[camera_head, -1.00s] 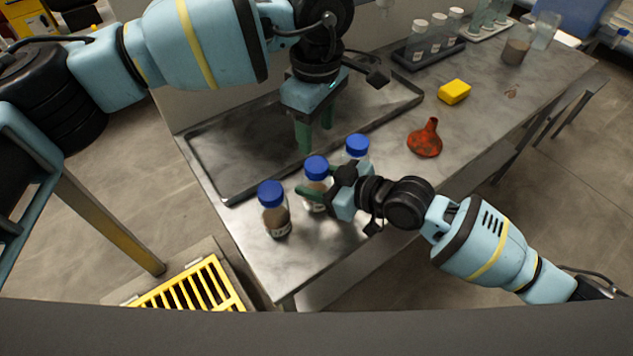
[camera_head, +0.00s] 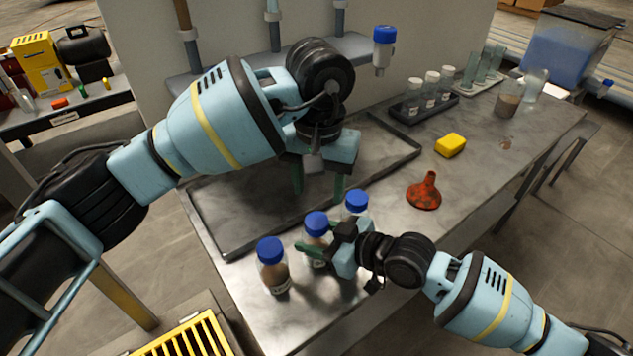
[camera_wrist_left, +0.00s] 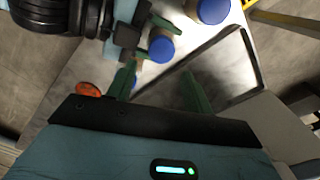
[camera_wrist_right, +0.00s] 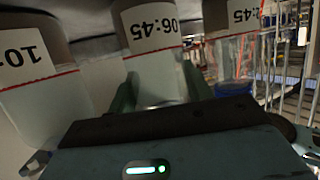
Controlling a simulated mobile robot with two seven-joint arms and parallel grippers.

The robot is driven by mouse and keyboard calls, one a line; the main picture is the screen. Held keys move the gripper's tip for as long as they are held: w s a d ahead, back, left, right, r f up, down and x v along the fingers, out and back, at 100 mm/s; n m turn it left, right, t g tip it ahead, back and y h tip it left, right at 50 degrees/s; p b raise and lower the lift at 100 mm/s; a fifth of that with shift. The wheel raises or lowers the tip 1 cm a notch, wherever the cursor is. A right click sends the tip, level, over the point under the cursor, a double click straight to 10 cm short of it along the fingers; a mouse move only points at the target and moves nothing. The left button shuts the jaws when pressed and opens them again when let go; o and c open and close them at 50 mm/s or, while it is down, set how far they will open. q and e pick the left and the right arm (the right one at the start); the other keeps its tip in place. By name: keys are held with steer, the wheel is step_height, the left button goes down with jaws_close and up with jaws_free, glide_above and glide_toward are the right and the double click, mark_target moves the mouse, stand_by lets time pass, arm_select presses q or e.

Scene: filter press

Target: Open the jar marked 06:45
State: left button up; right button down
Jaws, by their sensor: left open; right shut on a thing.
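Three blue-capped jars stand in a row near the table's front end. The middle jar (camera_head: 317,240) carries the 06:45 label, readable upside down in the right wrist view (camera_wrist_right: 152,30). My right gripper (camera_head: 317,250) is shut around its body from the right; the cap is clear of the fingers. My left gripper (camera_head: 318,190) is open and empty, pointing down behind and above the middle jar's blue cap (camera_head: 316,222). In the left wrist view this cap (camera_wrist_left: 161,45) lies beyond the fingers, apart from them.
The near-left jar (camera_head: 273,268) and far-right jar (camera_head: 355,204) stand close on either side. A shallow dark-rimmed tray (camera_head: 232,250) lies behind. An orange funnel (camera_head: 424,193), yellow block (camera_head: 450,145) and vial rack (camera_head: 425,112) are farther right.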

mark_target(316, 220)
arm_select(q)
steer(key=shift+a+m, duration=0.15)
steer(key=shift+m, duration=1.35)
steer(key=shift+f, duration=0.15)
steer(key=shift+f, duration=3.9)
